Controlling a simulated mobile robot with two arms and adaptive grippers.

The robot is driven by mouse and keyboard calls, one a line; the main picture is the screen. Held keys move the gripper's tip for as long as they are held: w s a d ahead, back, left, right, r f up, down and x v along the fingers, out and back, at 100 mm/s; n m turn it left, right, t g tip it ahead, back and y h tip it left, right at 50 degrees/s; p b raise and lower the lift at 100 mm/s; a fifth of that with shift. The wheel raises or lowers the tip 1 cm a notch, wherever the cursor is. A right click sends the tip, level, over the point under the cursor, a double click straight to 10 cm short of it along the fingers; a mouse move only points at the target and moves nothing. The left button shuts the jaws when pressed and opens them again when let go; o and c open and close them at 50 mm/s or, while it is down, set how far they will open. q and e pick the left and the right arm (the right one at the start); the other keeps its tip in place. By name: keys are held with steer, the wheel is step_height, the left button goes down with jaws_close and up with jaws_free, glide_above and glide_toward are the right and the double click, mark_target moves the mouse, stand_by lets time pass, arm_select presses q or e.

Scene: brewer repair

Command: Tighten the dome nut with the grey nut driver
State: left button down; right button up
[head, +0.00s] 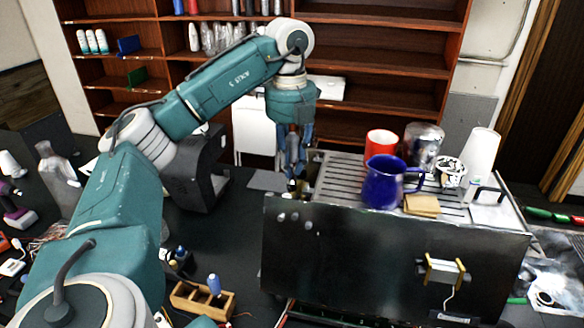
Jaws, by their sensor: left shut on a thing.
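My left gripper (293,162) points down just past the left end of the espresso machine (390,250). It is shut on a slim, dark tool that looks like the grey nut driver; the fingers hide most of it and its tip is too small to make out. The dome nut cannot be made out in this view. The machine has a dark panel toward me and a slatted top. My right gripper is not in view.
On the machine's top stand a blue pitcher (383,183), a red cup (380,145), a steel jug (424,147) and white cups (483,155). A wooden tool rack (187,303) with a blue-handled tool (214,284) sits in front. A dark grinder (200,175) stands left of the gripper.

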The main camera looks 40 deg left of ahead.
mark_target(291, 133)
arm_select(q)
steer(key=shift+w+r, duration=0.1)
steer(key=shift+r, duration=0.35)
steer(key=shift+r, duration=2.55)
steer(key=shift+f, duration=0.15)
